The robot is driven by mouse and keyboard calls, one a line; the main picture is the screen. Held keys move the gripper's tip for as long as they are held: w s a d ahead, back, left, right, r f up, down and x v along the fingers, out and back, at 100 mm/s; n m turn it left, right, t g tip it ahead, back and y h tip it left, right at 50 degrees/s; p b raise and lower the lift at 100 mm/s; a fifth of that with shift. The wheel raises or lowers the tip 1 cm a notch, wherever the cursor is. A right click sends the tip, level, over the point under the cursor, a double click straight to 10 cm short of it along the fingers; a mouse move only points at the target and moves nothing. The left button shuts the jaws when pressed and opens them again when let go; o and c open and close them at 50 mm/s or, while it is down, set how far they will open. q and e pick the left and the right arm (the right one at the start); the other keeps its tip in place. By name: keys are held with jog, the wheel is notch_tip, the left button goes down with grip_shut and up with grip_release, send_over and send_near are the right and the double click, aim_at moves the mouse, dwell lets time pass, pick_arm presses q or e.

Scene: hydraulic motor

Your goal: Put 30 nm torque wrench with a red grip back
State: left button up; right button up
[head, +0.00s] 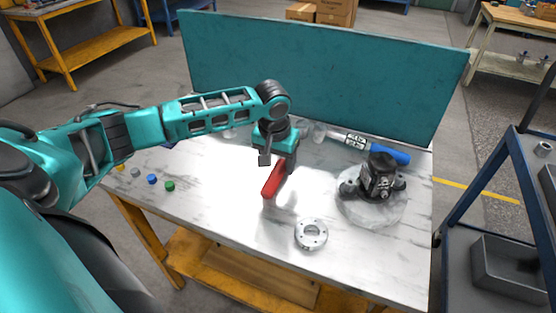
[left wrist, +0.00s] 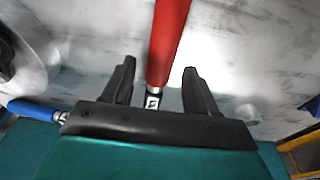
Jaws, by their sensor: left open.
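The red grip (head: 273,179) of the torque wrench shows near the middle of the table in the head view. In the left wrist view the red grip (left wrist: 168,42) runs down from the top edge, ending between my fingers, with a short bit of metal shaft below it. The rest of the wrench is hidden behind my gripper. My left gripper (head: 270,158) is open over the wrench, and its two fingers (left wrist: 159,72) lie on either side of the grip's end. I cannot tell whether they touch it. My right gripper is not in view.
A blue-gripped wrench (head: 390,152) lies at the back right by the teal panel (head: 330,75). A dark motor (head: 380,175) stands on a round plate (head: 372,212). A metal ring (head: 311,235) lies in front. Small coloured pieces (head: 152,179) lie at left. The table's front right is clear.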

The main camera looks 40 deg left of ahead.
pick_arm(q)
jog(key=shift+r, duration=0.1)
notch_tip(320, 180, up, 12)
jog(key=s+p, duration=0.1)
jog(key=s, duration=0.1)
jog(key=shift+d+p, duration=0.25)
jog(key=shift+p, duration=0.05)
dwell(0.4)
